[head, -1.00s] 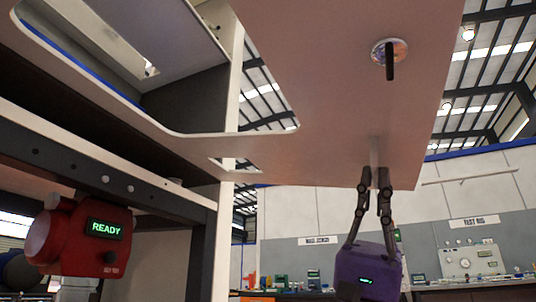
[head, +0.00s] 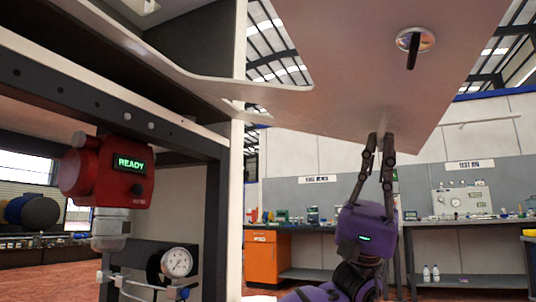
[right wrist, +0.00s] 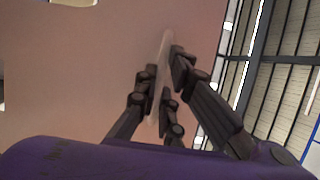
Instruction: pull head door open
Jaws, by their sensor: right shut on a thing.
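The head door (head: 330,105) is a large pale pinkish panel across the top of the head view. It stands swung out from the cabinet frame (head: 237,170). A round latch with a black handle (head: 413,50) sits on the door. My right gripper (head: 377,140), on a purple wrist, is shut on the door's pale handle (right wrist: 161,75) near the door's lower edge. In the right wrist view the fingers (right wrist: 162,92) lie on both sides of that handle, with the door's face (right wrist: 80,70) behind. My left gripper is not in view.
A red unit reading READY (head: 115,175) hangs in the cabinet at left, above a pressure gauge (head: 176,262). Behind are an orange cabinet (head: 265,254) and a bench with a test rig (head: 461,202). Floor shows between the frame and benches.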

